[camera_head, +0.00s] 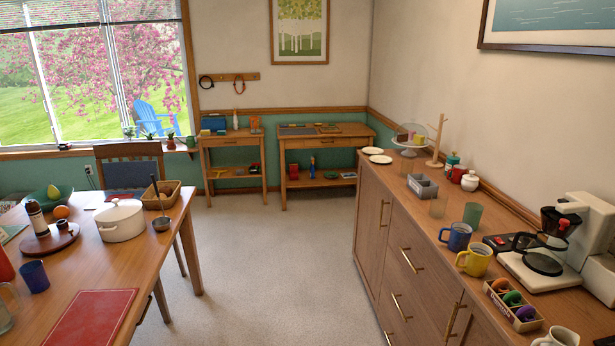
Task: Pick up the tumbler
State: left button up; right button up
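Neither of my grippers shows in the head view.
The wooden table (180,210) also holds a white pot (121,220), a basket (161,195) and a red mat (93,318). The sideboard (372,205) carries blue (456,237) and yellow (475,260) mugs and a coffee maker (543,262). Open floor (270,260) lies between.

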aim_at(407, 163)
jog(key=i+u, duration=0.1)
jog(key=i, duration=2.25)
jog(key=i+z, duration=0.35)
jog(key=i, duration=0.25)
jog(key=i+j+z, duration=0.15)
jog(key=i+z, duration=0.2)
jog(key=i, duration=0.2)
jog(key=i+z, duration=0.65)
jog(key=i, duration=0.15)
